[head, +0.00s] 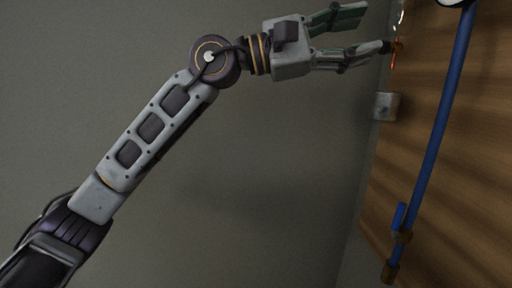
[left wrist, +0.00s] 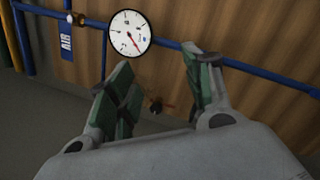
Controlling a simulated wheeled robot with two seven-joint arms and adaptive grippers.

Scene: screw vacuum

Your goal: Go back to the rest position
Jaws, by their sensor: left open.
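My left gripper (head: 376,28) is at the upper right of the head view, at the end of my outstretched left arm. Its two green-padded fingers are spread and point towards the wooden wall. In the left wrist view the fingers (left wrist: 158,64) stand apart with nothing held between them. A small orange and dark fitting (head: 395,54) is close to the lower fingertip in the head view; I cannot tell whether they touch. My right gripper is not in view.
A round white gauge (left wrist: 130,34) sits on the blue pipe in the left wrist view. Bare grey space lies around my arm in the head view.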

